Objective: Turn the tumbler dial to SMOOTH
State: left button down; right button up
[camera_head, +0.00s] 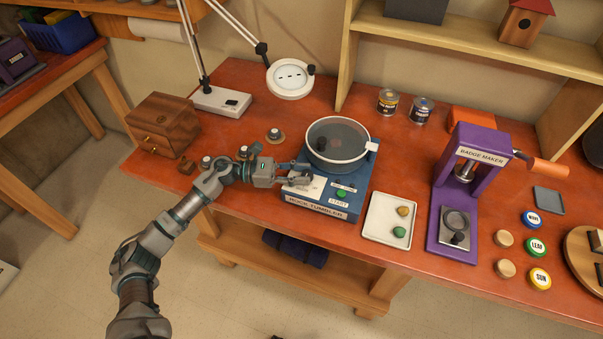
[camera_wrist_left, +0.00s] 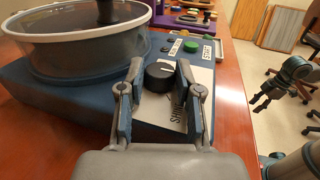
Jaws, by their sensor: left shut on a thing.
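The blue rock tumbler (camera_head: 318,208) stands on the red-brown workbench. Its round drum with a clear lid (camera_head: 338,140) is on top. My left gripper (camera_head: 302,180) is at the left of its front panel and hides the dial in the head view. In the left wrist view the black tumbler dial (camera_wrist_left: 160,76), with a pale pointer line, sits between the two fingers of my left gripper (camera_wrist_left: 161,92), shut on it. A white label beside the dial has partly hidden lettering, maybe SHINE. My right gripper (camera_wrist_left: 262,99) shows apart at the right, open and empty.
A green START button (camera_head: 341,194) is right of the dial. A white tray (camera_head: 388,232) with two stones and a purple badge maker (camera_head: 468,160) stand farther right. A wooden box (camera_head: 160,118) and lamp base (camera_head: 221,101) stand left.

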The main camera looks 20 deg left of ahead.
pick_arm(q)
jog(key=shift+f, duration=0.3)
jog(key=c, duration=0.8)
grip_release()
jog(key=shift+a, duration=0.1)
jog(key=shift+a+r, duration=0.1)
jog(key=shift+a, duration=0.05)
jog(key=v, duration=1.2)
jog(key=shift+w+a, duration=0.1)
jog(key=shift+a, duration=0.05)
